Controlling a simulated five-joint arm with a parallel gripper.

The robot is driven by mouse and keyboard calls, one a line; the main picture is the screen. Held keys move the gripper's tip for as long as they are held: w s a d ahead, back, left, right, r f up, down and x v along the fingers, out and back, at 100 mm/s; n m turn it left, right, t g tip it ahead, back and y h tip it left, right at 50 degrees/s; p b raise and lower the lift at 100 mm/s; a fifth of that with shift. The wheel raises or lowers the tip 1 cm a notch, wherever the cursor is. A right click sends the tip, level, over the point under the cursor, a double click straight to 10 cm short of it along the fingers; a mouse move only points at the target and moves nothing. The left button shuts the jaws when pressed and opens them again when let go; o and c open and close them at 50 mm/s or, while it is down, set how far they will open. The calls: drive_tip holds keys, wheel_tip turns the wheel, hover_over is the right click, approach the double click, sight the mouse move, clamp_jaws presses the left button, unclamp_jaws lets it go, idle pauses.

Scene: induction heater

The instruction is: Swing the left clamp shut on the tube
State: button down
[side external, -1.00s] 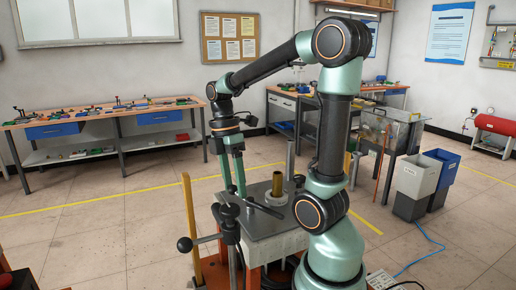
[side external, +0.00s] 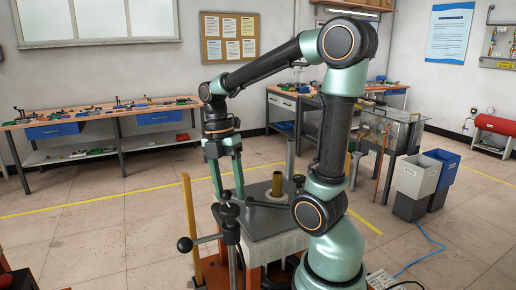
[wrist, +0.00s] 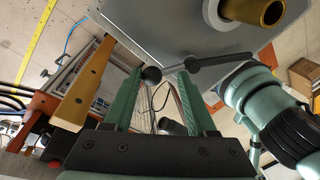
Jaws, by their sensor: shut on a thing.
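The brass tube (side external: 277,186) stands upright on the grey block (side external: 262,225); in the wrist view it shows at the top right, in a pale collar (wrist: 262,10). The left clamp (side external: 230,212) is a dark post with a lever at the block's left corner. Its grey arm (wrist: 225,61) runs across the block's edge, its free end apart from the tube in the wrist view. My gripper (side external: 230,196) points down over the clamp. Its green fingers (wrist: 160,73) are shut on the clamp's black-knobbed lever (wrist: 151,75). The exact contact is partly hidden.
A yellow wooden post (side external: 190,230) stands left of the clamp. A ball-ended handle (side external: 184,244) sticks out at the front left. A grey upright rod (side external: 290,160) rises behind the block. Grey and blue bins (side external: 418,175) stand to the right.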

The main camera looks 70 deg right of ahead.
drive_tip(key=shift+s+a+f+n, duration=0.1)
drive_tip(key=shift+a+f+n, duration=0.15)
drive_tip(key=shift+a+n, duration=0.45)
drive_tip(key=shift+d+n, duration=0.15)
drive_tip(key=shift+n, duration=0.15)
drive_tip(key=shift+c, duration=1)
unclamp_jaws()
drive_tip(key=shift+d+r, duration=0.1)
drive_tip(key=shift+r, duration=0.05)
wheel_tip(320, 180, up, 12)
drive_tip(key=w, duration=0.2)
drive_tip(key=shift+d, duration=0.35)
